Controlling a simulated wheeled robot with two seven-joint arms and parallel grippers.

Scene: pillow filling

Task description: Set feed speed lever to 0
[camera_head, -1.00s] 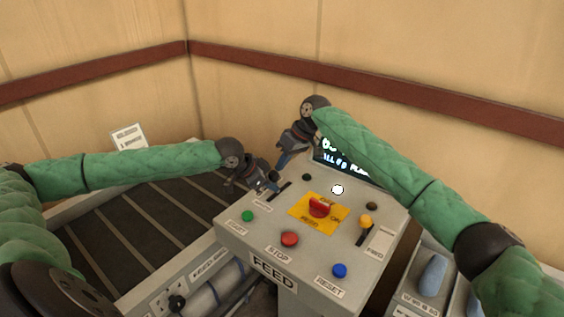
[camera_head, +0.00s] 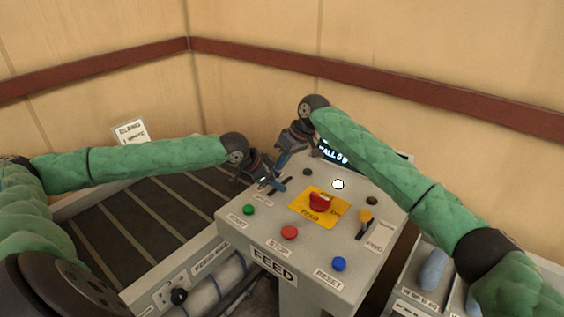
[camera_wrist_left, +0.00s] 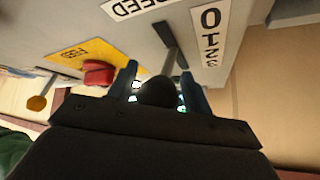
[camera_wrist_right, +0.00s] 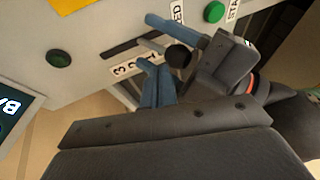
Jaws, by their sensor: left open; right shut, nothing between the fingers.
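The feed speed lever's black knob (camera_wrist_left: 158,92) sits between the two blue fingers of my left gripper (camera_wrist_left: 158,84) in the left wrist view. The fingers are open around it; whether they touch it is unclear. Its number strip (camera_wrist_left: 209,32) shows 0 nearest the SPEED label. The knob also shows in the right wrist view (camera_wrist_right: 178,56), beside the slot (camera_wrist_right: 128,46). The lever's exact mark is hard to read. In the head view my left gripper (camera_head: 272,185) is at the panel's left side. My right gripper (camera_wrist_right: 156,66) is shut and empty, close to the knob.
The grey feed panel (camera_head: 255,234) has a red knob (camera_head: 320,203) on a yellow plate, green (camera_head: 249,210), red (camera_head: 289,232) and blue (camera_head: 339,264) buttons, and a yellow-knobbed lever (camera_head: 365,216). A lit display (camera_head: 334,153) stands behind. The two grippers are very close together.

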